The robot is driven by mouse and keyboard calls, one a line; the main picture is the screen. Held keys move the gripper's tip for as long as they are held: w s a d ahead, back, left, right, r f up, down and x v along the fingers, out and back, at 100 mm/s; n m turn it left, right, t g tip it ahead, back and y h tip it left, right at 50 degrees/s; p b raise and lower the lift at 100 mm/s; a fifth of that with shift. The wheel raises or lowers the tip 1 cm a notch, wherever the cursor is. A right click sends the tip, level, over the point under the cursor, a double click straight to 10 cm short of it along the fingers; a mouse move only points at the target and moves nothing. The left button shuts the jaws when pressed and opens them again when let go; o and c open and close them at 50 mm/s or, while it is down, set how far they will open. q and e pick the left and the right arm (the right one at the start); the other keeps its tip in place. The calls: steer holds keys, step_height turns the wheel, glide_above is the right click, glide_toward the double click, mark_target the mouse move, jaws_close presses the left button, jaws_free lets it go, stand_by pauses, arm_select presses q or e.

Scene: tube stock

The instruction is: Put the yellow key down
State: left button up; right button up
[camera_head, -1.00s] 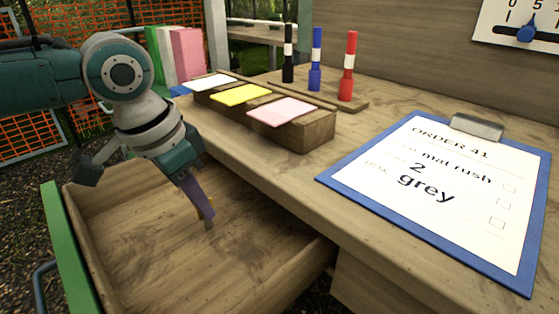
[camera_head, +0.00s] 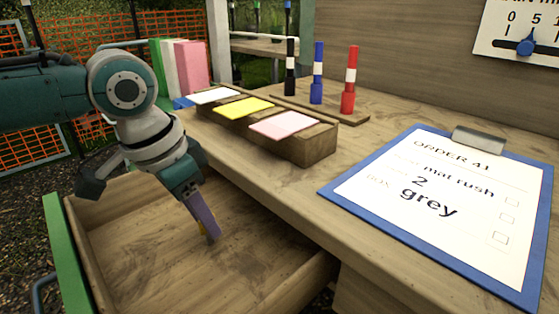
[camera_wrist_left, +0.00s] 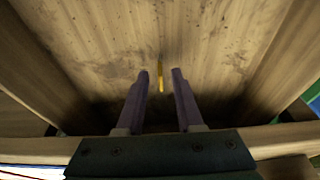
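My left gripper (camera_head: 210,238) points down into an open wooden drawer (camera_head: 150,270). In the left wrist view its two purple fingers (camera_wrist_left: 163,72) stand apart, with a visible gap. The thin yellow key (camera_wrist_left: 160,72) shows between and just beyond the fingertips, with space on both sides, so the fingers do not appear closed on it. I cannot tell whether the key touches the drawer floor. My right gripper is not in view.
A wooden block with white, yellow and pink cards (camera_head: 312,150) stands on the desk (camera_head: 270,190) beside the drawer. Black, blue and red markers (camera_head: 351,75) stand behind it. A blue clipboard (camera_head: 330,192) lies at right. The drawer floor around the gripper looks clear.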

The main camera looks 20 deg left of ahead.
arm_select(q)
steer(key=p+v, duration=0.3)
steer(key=v, duration=0.8)
steer(key=shift+r+p, duration=0.3)
steer(key=shift+r, duration=0.1)
steer(key=shift+s, duration=0.1)
